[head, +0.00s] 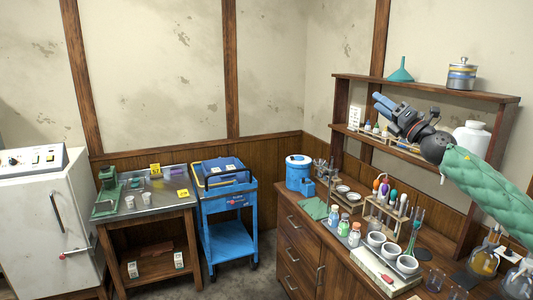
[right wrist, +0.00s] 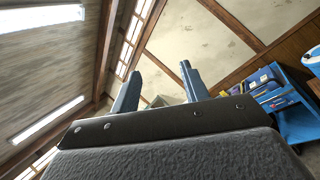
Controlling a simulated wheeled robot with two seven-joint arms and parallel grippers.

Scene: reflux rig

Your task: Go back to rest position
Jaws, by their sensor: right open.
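My right gripper (head: 379,103) is raised in front of the wooden wall shelf (head: 425,86), above the wooden bench, with its blue-grey fingers pointing left. In the right wrist view its two fingers (right wrist: 157,82) stand apart with nothing between them. It looks clear of the bench things below it. The green-sleeved right arm comes in from the right edge and hides part of the shelf. My left gripper is in no view.
The bench holds a blue container (head: 298,170), a rack of coloured-bulb droppers (head: 386,212), white bowls (head: 391,252) and round flasks (head: 484,262) near my right arm. A teal funnel (head: 400,71) and a metal canister (head: 461,75) stand on the shelf top. A blue cart (head: 229,240) stands left.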

